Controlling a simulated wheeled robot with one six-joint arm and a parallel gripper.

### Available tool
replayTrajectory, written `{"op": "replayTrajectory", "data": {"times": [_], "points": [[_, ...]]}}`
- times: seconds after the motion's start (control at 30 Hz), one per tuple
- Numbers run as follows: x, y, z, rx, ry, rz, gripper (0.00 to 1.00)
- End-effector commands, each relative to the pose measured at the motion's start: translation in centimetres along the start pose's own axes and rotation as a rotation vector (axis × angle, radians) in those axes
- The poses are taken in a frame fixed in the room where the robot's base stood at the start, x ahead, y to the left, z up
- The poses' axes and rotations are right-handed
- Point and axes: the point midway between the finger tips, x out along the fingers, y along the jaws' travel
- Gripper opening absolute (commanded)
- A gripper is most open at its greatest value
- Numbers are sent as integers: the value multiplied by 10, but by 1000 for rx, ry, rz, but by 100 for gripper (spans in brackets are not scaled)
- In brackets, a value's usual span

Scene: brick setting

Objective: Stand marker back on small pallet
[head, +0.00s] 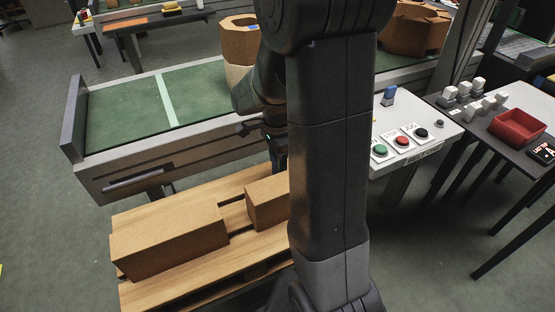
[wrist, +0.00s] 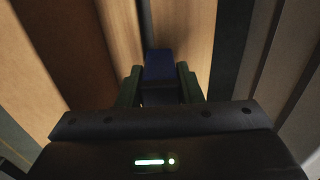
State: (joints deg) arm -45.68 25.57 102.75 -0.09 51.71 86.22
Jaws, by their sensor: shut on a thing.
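In the wrist view my gripper (wrist: 159,84) is shut on a dark blue marker (wrist: 160,65), which sits between the two fingers. Wooden slats with dark gaps lie beyond it; I cannot tell whether the marker touches them. In the head view the small wooden pallet (head: 262,249) stands on the floor at lower left and carries two brown boxes. My gripper (head: 272,140) is partly hidden behind my arm there, above the pallet's back side and close to the conveyor. The marker is not clear in the head view.
A large box (head: 170,240) and a smaller box (head: 267,202) occupy parts of the pallet; bare slats show in front. The green conveyor (head: 120,106) runs behind. A button panel (head: 402,142) and a table with a red bin (head: 517,128) stand to the right.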

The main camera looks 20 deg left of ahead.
Motion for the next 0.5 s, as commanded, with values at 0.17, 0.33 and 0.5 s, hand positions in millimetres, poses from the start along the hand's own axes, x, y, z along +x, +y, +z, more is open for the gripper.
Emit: {"op": "replayTrajectory", "data": {"times": [0.17, 0.33, 0.5], "points": [[2, 0, 0, 0, 0, 0, 18], [2, 0, 0, 0, 0, 0, 54], [2, 0, 0, 0, 0, 0, 54]]}}
